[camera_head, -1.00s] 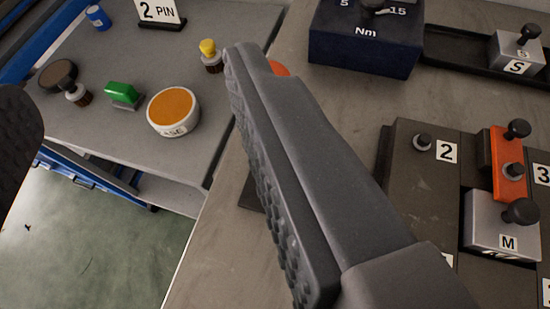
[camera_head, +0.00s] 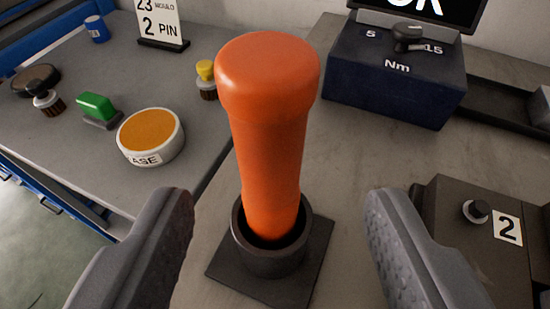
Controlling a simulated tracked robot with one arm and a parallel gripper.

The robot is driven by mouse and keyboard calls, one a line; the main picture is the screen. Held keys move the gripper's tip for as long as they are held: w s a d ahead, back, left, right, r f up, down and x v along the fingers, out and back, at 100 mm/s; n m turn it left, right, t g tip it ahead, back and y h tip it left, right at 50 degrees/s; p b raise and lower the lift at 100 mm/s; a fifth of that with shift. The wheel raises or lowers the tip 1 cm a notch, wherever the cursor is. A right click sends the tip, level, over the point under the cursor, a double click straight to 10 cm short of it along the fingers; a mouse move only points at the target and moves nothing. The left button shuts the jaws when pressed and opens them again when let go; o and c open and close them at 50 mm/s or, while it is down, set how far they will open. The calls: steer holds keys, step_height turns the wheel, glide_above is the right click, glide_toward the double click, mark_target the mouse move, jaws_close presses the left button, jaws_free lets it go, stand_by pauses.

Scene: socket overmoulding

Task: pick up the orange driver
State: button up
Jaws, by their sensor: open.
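The orange driver (camera_head: 268,140) stands upright in a dark round holder (camera_head: 272,255) on a square base plate, its thick handle and rounded cap upward. Its lower end is hidden inside the holder. My gripper (camera_head: 280,225) is open, with one grey textured finger to the left of the holder and one to the right. The driver stands between and beyond the fingers, and neither finger appears to touch it.
A dark blue Nm box (camera_head: 393,85) stands behind right. A dark fixture marked 2 (camera_head: 450,225) lies right, close to the right finger. On the left table are an orange-topped tin (camera_head: 150,137), a green block (camera_head: 97,107), a yellow-topped brush (camera_head: 206,80) and a 2 PIN sign (camera_head: 160,25).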

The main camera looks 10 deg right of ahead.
mark_target(271, 194)
steer(key=shift+b+x, duration=0.3)
steer(key=shift+x, duration=3.85)
steer(key=shift+a+r, duration=0.15)
steer(key=shift+r, duration=0.05)
jaws_close()
steer(key=shift+r, duration=0.15)
